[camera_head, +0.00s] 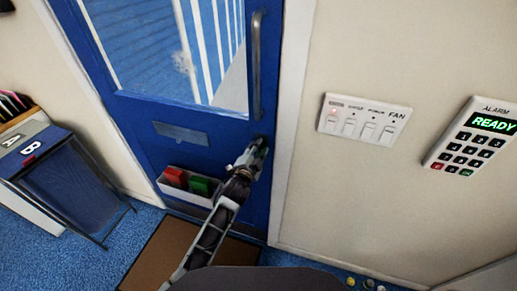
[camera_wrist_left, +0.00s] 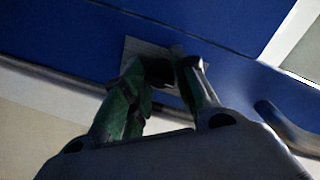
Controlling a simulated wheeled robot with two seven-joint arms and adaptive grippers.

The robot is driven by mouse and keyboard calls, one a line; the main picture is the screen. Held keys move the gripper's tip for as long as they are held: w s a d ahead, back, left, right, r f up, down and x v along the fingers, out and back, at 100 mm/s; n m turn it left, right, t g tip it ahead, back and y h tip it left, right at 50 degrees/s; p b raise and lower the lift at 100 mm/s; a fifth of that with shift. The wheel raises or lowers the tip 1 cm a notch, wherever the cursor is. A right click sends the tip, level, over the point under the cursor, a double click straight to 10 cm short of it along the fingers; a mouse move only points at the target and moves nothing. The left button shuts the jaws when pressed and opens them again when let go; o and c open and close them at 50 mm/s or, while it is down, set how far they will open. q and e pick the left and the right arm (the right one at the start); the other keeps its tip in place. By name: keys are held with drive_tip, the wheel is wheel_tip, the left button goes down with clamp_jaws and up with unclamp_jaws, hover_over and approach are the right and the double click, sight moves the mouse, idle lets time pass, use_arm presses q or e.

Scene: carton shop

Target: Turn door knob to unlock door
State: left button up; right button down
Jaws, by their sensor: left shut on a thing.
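A blue door (camera_head: 229,121) with a large glass pane stands ahead, shut as far as I can see. My left gripper (camera_head: 258,146) reaches the door's right edge, below the long vertical handle (camera_head: 256,65). It is shut on the door knob, which the fingers mostly hide in the head view. In the left wrist view the fingers (camera_wrist_left: 172,72) close in front of a small metal plate (camera_wrist_left: 133,47) on the blue door (camera_wrist_left: 235,75). The knob's turn angle cannot be told. My right gripper is not in view.
A switch panel (camera_head: 362,120) and an alarm keypad (camera_head: 472,137) reading READY are on the wall to the right. A holder with red and green items (camera_head: 188,184) is low on the door. A brown mat (camera_head: 160,262) lies below. A rack (camera_head: 75,185) stands left.

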use_arm(q)
drive_tip(key=shift+d+r, duration=0.15)
drive_tip(key=shift+r, duration=0.1)
drive_tip(key=o, duration=1)
drive_tip(key=shift+f, duration=0.1)
drive_tip(key=shift+s, duration=0.2)
drive_tip(key=v, duration=1.1)
drive_tip(key=shift+s, duration=0.35)
